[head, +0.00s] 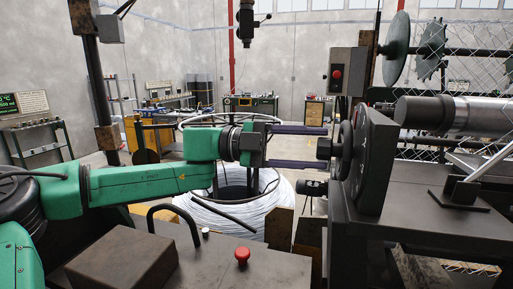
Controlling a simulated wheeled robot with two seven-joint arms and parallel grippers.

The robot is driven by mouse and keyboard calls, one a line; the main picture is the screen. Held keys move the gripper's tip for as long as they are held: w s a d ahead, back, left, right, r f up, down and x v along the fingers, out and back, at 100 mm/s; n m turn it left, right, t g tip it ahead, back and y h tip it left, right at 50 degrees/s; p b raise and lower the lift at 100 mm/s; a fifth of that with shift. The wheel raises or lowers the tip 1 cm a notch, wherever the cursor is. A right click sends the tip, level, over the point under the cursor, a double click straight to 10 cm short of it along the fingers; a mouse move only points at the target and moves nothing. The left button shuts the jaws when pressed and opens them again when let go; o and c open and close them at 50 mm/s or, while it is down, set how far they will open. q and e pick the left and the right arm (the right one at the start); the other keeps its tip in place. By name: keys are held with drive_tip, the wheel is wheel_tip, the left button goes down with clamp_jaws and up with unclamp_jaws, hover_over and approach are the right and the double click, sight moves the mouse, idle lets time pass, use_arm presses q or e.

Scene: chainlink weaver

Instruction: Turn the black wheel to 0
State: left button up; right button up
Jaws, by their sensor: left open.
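The black wheel (345,150) is mounted on the left face of the dark machine housing at right and shows nearly edge-on. A dark knob or handle sticks out from its left side. Any number or mark on the wheel cannot be read from here. My left gripper (326,147) comes in from the left at wheel height. Its two purple fingers are spread apart, one above the other, with the tips close to the wheel's left side. I cannot tell whether they touch it. No part of my right gripper shows.
A grey control box with a red button (337,75) stands above the wheel. A large white wire coil (235,210) lies behind and below my left arm. A bench with a red mushroom button (242,255) fills the foreground. A chain-link mesh (465,60) is at right.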

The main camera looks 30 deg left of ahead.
use_arm(q)
drive_tip(key=b+v, duration=0.3)
drive_tip(key=v, duration=1)
drive_tip(key=shift+b, duration=0.4)
